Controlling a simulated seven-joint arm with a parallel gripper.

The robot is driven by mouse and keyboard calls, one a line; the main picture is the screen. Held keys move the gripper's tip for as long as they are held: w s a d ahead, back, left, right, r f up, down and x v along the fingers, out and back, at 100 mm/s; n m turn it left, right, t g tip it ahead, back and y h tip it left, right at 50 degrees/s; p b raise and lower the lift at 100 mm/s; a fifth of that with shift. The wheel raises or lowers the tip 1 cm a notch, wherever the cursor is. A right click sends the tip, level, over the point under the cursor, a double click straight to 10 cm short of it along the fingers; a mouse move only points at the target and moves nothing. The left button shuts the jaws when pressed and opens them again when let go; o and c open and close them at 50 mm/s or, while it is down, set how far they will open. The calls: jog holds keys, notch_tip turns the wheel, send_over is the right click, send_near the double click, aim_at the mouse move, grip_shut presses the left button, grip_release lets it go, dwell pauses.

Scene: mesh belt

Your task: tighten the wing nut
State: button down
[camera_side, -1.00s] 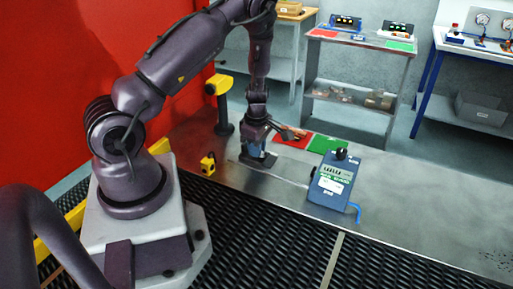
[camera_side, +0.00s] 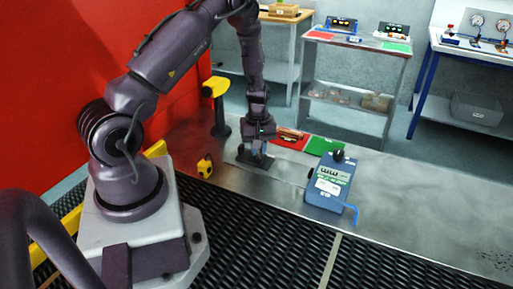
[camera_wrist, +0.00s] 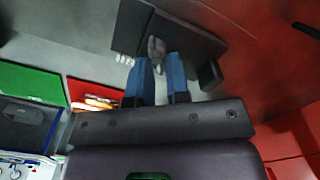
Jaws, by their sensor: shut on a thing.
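The wing nut (camera_wrist: 156,48) shows in the wrist view as a small grey-brown, blurred shape at the tips of my gripper's two blue fingers. My gripper (camera_wrist: 159,66) is shut on it, with the fingers on either side. The nut sits over a dark plate (camera_wrist: 185,38). In the side view my gripper (camera_side: 257,154) points straight down at the dark plate (camera_side: 247,161) on the metal table. The nut cannot be made out there, and any stud or thread under it is hidden.
A blue box (camera_side: 325,191) with a dark knob and blue crank stands to the right. Red (camera_side: 290,138) and green (camera_side: 323,146) mats lie behind; small items rest on the red one. A small yellow object (camera_side: 205,166) and a yellow-topped post (camera_side: 218,108) stand left. The table's right side is clear.

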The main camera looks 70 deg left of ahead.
jog(key=m, duration=0.4)
jog(key=w+m, duration=0.1)
jog(key=m, duration=0.1)
jog(key=shift+d, duration=0.2)
jog(key=shift+m, duration=0.3)
jog(key=c, duration=1.1)
grip_release()
notch_tip(320, 180, up, 13)
jog(key=shift+s, duration=0.15)
